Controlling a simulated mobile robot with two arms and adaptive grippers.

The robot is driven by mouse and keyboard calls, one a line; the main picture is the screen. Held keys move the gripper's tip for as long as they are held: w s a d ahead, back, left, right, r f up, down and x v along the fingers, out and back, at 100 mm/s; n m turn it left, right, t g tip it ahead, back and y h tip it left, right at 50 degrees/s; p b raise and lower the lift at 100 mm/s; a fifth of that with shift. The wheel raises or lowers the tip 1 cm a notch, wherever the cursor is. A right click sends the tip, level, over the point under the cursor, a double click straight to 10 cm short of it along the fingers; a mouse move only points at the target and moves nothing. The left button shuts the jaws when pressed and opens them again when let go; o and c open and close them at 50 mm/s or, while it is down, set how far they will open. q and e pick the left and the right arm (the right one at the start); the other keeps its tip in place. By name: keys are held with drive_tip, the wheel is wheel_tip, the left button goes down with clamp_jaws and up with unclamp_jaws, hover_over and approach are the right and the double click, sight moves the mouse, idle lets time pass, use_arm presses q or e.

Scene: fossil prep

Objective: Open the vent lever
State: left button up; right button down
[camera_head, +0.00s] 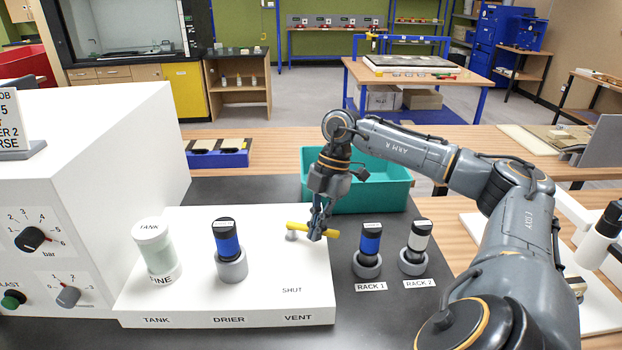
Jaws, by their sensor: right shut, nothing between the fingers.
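The vent lever (298,227) is a yellow bar on a round grey pivot, on the white panel (190,300) above the labels SHUT and VENT. It lies roughly sideways, slanting slightly down to the right. My right gripper (317,234) points down at the lever's right part, with its fingers closed and nothing between them. The fingertips overlap the bar in the picture; whether they touch it I cannot tell. My left gripper does not show.
On the panel stand the TANK jar (154,250) and a blue canister (227,240) at DRIER. A teal bin (385,190) stands behind my gripper.

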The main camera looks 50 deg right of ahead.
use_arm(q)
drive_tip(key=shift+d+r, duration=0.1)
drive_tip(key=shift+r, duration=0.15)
use_arm(e)
drive_tip(key=shift+d+r, duration=0.1)
drive_tip(key=shift+d, duration=0.2)
idle(0.4)
